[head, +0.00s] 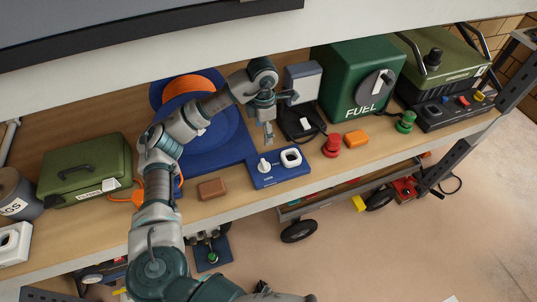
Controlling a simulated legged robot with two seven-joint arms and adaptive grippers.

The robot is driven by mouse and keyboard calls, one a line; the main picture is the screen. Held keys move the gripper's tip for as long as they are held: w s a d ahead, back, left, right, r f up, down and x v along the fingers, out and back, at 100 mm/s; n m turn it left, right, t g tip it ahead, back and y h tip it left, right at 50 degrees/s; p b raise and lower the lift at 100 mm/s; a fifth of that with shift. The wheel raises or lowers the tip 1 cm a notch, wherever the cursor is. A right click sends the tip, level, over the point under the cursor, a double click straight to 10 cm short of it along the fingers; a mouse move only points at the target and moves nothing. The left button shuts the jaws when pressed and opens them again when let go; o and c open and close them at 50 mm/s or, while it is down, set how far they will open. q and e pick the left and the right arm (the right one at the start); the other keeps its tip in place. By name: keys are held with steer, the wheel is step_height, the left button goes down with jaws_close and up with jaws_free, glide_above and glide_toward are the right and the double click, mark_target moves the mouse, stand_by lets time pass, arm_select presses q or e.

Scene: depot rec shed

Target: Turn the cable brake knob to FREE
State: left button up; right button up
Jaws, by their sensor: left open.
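A small blue box (280,178) with a white knob (264,165) and a white square ring stands at the bench's front edge; its lettering is too small to read. A large blue reel-like thing (226,150) with an orange disc (192,85) stands behind it, partly hidden by my left arm. I cannot tell for sure which of them carries the cable brake, or read any FREE mark. My left gripper (269,134) is open and empty, fingers pointing down, above and behind the blue box, apart from its knob. My right gripper is not in view.
A green FUEL box (345,80) with a dial and a green case (440,65) stand right. Red (331,146) and green (405,122) knobs, an orange block (356,138) and a brown block (212,188) lie near the front edge. An olive case (85,170) stands left.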

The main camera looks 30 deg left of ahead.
arm_select(q)
step_height(320, 180, down, 3)
steer(key=s, duration=0.2)
glide_above(264, 163)
step_height(264, 163, down, 7)
steer(key=shift+w+d+r+p, duration=0.15)
steer(key=shift+p, duration=0.2)
steer(key=f, duration=0.3)
steer(key=a+f, duration=0.1)
steer(key=f, duration=0.1)
steer(key=shift+f+p, duration=0.3)
steer(key=shift+f, duration=0.05)
steer(key=shift+d+f, duration=0.25)
steer(key=shift+f, duration=0.1)
steer(key=shift+d, duration=0.2)
steer(key=shift+c, duration=0.3)
steer(key=c, duration=0.8)
steer(key=shift+a, duration=0.1)
steer(key=c, duration=0.3)
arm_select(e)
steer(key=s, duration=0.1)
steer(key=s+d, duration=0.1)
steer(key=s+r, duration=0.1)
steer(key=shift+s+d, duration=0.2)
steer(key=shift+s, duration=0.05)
